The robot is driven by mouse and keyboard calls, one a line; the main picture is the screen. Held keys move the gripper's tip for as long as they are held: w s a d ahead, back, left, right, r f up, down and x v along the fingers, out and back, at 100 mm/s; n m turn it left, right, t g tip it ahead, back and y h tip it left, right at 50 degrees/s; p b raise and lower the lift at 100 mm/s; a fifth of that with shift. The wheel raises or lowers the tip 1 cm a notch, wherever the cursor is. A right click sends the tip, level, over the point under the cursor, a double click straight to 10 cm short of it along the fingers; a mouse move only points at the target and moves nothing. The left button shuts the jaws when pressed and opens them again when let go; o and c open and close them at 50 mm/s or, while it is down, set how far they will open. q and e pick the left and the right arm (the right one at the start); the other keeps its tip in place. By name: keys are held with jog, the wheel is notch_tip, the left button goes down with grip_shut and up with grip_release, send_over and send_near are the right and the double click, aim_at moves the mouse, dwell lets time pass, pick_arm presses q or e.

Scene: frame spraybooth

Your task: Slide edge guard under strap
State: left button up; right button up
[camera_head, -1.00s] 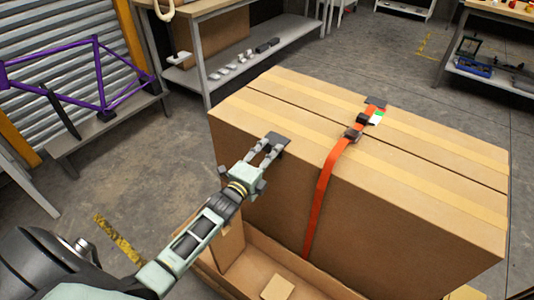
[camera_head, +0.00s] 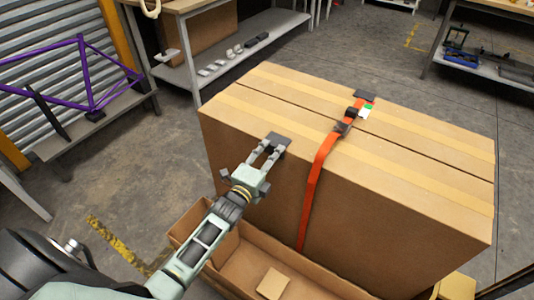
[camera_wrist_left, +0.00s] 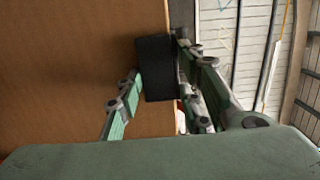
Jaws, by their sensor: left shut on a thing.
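My left gripper (camera_head: 264,155) is shut on a dark edge guard (camera_head: 278,140) at the near top edge of the large cardboard box, left of the strap. In the left wrist view the black guard (camera_wrist_left: 156,68) shows between the fingers (camera_wrist_left: 155,95), beside the brown box face. The orange strap (camera_head: 318,165) runs across the box top and down its near side, with a dark buckle and a white and green tag on top. Another dark guard (camera_head: 364,95) sits at the strap on the far top edge. A clear gap separates the held guard from the strap. My right gripper is not in view.
The large box (camera_head: 400,215) stands behind an open cardboard tray (camera_head: 235,262) holding a small cardboard piece (camera_head: 273,283). A purple bike frame (camera_head: 85,85) is on a bench at left. Shelving (camera_head: 225,60) stands behind; another workbench (camera_head: 490,75) is at right.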

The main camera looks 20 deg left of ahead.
aim_at(289, 156)
pick_arm(q)
jog(key=shift+s+d+f+p, duration=0.1)
jog(key=shift+s+d+p, duration=0.1)
jog(key=shift+d, duration=1.15)
jog(key=shift+s+d+p, duration=0.1)
jog(key=shift+s+d, duration=0.1)
jog(key=shift+d, duration=1.1)
jog(key=o, duration=1)
jog(key=shift+c, duration=0.2)
